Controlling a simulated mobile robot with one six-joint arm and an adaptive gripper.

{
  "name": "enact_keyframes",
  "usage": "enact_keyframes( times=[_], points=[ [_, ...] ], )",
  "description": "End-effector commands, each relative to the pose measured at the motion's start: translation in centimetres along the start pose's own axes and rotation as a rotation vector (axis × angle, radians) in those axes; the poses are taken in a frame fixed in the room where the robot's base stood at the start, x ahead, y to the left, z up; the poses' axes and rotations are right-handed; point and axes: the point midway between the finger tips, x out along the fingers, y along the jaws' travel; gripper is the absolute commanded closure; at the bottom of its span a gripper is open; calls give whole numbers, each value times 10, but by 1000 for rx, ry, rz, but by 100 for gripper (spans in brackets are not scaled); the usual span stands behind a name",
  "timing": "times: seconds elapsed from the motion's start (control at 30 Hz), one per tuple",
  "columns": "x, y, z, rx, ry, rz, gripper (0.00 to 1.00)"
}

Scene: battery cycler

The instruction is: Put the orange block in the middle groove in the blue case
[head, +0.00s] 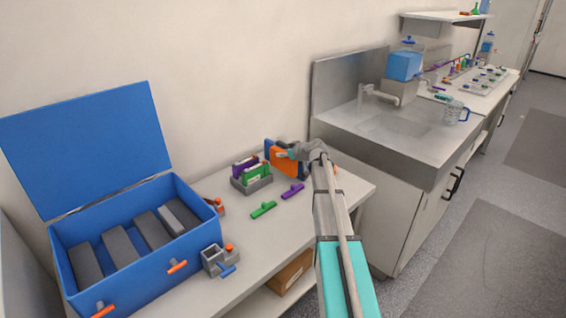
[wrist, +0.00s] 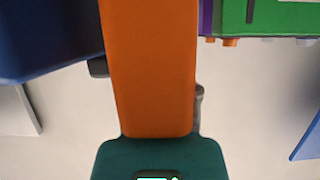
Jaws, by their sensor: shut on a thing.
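The orange block (head: 285,162) is upright in my gripper (head: 291,151), beside the rack at the back of the table. In the wrist view the orange block (wrist: 150,70) fills the middle, and dark finger parts show at both its sides. My gripper is shut on it. Whether the block's lower end touches the table or rack is unclear. The blue case (head: 140,268) stands open at the left, its lid (head: 88,145) raised. Grey bars (head: 121,248) inside it leave parallel grooves between them; the middle groove (head: 137,243) looks empty. The case is well left of my gripper.
A grey rack (head: 252,186) holds purple (head: 243,166) and green (head: 257,172) blocks. A blue thing (head: 267,149) shows beside the orange block. Loose green (head: 263,209) and purple (head: 292,191) pieces lie on the table. A grey fixture (head: 216,261) stands by the case's front right.

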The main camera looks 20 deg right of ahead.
Motion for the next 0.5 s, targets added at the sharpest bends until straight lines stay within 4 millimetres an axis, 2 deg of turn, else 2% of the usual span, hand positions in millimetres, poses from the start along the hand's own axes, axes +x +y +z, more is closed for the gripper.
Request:
enact_keyframes(
  times=[0.27, 0.5],
  points=[
    [14, 4, 8, 0, 0, -1, 83],
    [22, 3, 27, 0, 0, -1, 83]
  ],
)
